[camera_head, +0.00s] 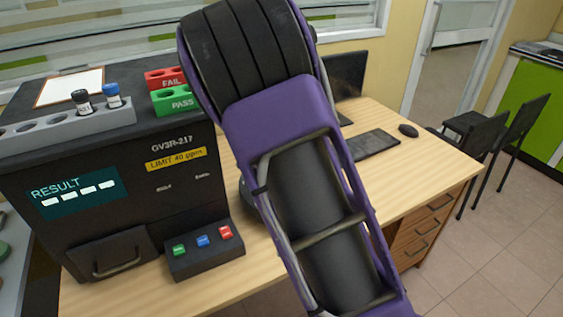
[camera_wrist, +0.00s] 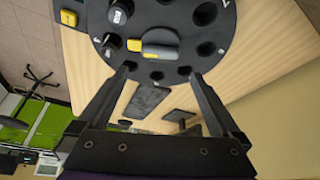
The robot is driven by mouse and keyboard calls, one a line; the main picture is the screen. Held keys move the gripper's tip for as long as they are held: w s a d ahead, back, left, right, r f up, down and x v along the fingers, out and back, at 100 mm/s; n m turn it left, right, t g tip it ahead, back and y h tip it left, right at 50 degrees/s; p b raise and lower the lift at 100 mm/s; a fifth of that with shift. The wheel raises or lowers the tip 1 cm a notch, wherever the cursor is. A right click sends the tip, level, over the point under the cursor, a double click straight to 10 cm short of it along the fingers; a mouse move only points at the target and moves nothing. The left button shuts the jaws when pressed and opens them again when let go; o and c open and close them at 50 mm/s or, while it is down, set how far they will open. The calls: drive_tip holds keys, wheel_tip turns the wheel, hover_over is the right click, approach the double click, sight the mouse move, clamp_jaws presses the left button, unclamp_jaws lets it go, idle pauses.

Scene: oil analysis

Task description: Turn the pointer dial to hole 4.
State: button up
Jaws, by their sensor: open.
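In the wrist view, a black round dial plate (camera_wrist: 178,18) with a ring of holes fills the top. A grey pointer knob (camera_wrist: 160,49) with a yellow end lies across its middle, the yellow end toward the left. Two dark vials (camera_wrist: 120,12) sit in holes at the plate's left. The hole numbers are mostly too small or cut off to read. My gripper (camera_wrist: 161,74) is open and empty, its fingertips apart at the plate's lower edge, to either side of the knob and below it. In the head view my arm hides the gripper and most of the dial.
A black analyser (camera_head: 130,170) with a button box (camera_head: 205,250) stands at the left of the wooden desk (camera_head: 400,190). On it are a grey vial rack (camera_head: 60,128) and red FAIL and green PASS blocks (camera_head: 175,101). A keyboard (camera_head: 372,143) and mouse (camera_head: 408,130) lie at the right.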

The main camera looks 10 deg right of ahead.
drive_tip(key=v, duration=0.8)
drive_tip(key=shift+p, duration=0.35)
drive_tip(key=shift+r, duration=0.1)
